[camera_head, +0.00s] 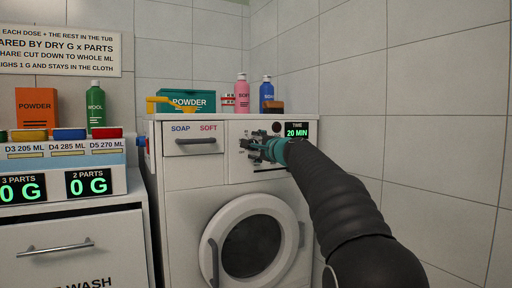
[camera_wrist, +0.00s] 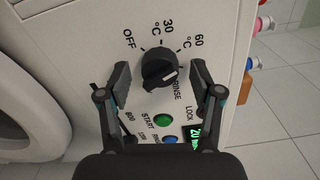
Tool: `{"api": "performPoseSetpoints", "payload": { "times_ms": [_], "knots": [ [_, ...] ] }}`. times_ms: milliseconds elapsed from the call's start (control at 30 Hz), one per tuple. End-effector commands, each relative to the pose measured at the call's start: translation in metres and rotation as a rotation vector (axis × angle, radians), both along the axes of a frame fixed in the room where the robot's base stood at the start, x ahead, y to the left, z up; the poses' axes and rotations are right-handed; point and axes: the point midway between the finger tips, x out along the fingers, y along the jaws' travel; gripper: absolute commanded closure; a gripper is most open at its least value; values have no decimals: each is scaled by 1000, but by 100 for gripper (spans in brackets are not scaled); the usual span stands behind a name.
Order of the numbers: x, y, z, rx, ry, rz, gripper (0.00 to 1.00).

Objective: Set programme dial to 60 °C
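The programme dial (camera_wrist: 158,68) is a round black knob on the white washing machine panel. OFF, 30 °C, 60 °C and RINSE are printed around it in the wrist view. A short white mark on the knob appears to point toward RINSE, away from 60 °C. My gripper (camera_wrist: 160,78) is open, with one finger on each side of the dial and a visible gap on both sides. In the head view my gripper (camera_head: 256,147) is in front of the machine's control panel and hides the dial.
A green START button (camera_wrist: 163,120) and a blue button (camera_wrist: 170,140) sit close to the dial, near my fingers. The display (camera_head: 297,130) reads 20 MIN. The detergent drawer (camera_head: 196,141) and round door (camera_head: 250,245) are shut. Bottles and a powder box (camera_head: 187,100) stand on top.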

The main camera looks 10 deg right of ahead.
Motion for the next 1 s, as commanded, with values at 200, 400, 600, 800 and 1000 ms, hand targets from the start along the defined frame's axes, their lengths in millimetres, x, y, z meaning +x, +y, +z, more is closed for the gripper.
{"api": "performPoseSetpoints", "payload": {
  "times_ms": [200,400,600,800,1000],
  "knots": [
    [-3,-1,1,-1,0,0,35],
    [-23,-8,2,0,-1,-1,35],
    [-58,-19,1,0,-1,-2,35],
    [-91,-30,0,0,-1,-2,35],
    [-110,-36,0,-1,0,-1,35]
  ]
}}
